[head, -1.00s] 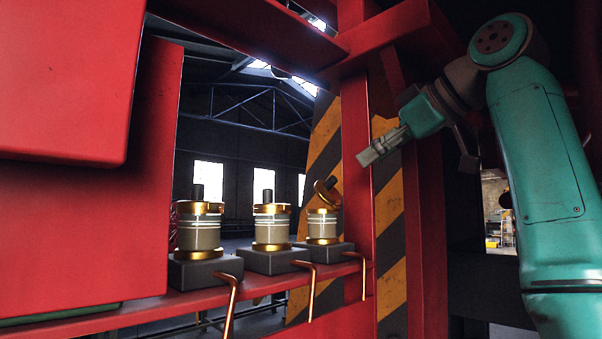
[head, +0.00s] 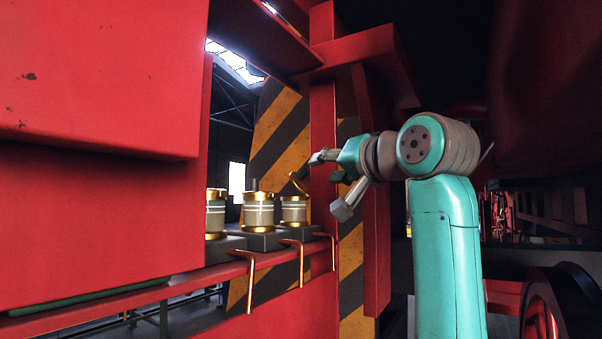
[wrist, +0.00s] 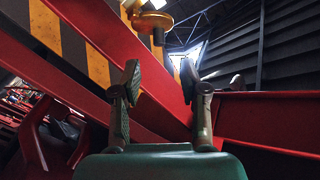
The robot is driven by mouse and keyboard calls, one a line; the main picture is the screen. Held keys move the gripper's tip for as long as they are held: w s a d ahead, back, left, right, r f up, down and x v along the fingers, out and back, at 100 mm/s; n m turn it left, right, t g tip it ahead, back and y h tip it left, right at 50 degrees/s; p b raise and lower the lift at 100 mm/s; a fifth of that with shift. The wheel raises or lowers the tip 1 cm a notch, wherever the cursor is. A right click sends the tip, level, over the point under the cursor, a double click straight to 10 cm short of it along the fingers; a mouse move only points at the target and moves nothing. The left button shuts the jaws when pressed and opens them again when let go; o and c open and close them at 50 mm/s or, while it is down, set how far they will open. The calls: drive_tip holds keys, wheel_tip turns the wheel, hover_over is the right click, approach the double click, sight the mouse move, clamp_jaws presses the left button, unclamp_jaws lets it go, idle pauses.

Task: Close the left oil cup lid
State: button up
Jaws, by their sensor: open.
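Three brass-and-glass oil cups stand in a row on dark blocks in the head view: the left-end cup (head: 215,215), the middle cup (head: 258,213) and the right-end cup (head: 293,210). The right-end cup's gold lid (head: 298,184) is tilted up, open. The middle cup is capped; the left-end cup's top is hard to make out. I cannot tell which cup the task calls left. My gripper (head: 330,184) is open and empty, just right of the raised lid. In the wrist view my gripper (wrist: 160,78) is spread, with a gold round part (wrist: 152,20) beyond its fingertips.
The cups sit on a red ledge (head: 110,303) with copper pipes (head: 250,280) hanging in front. A large red panel (head: 95,225) stands at the left. A red post (head: 323,110) and a striped yellow-black plate (head: 275,130) rise behind the right-end cup.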

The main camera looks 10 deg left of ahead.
sight(306, 173)
drive_tip(key=x, duration=0.8)
drive_tip(key=shift+w, duration=0.2)
drive_tip(key=shift+c, duration=0.2)
clamp_jaws()
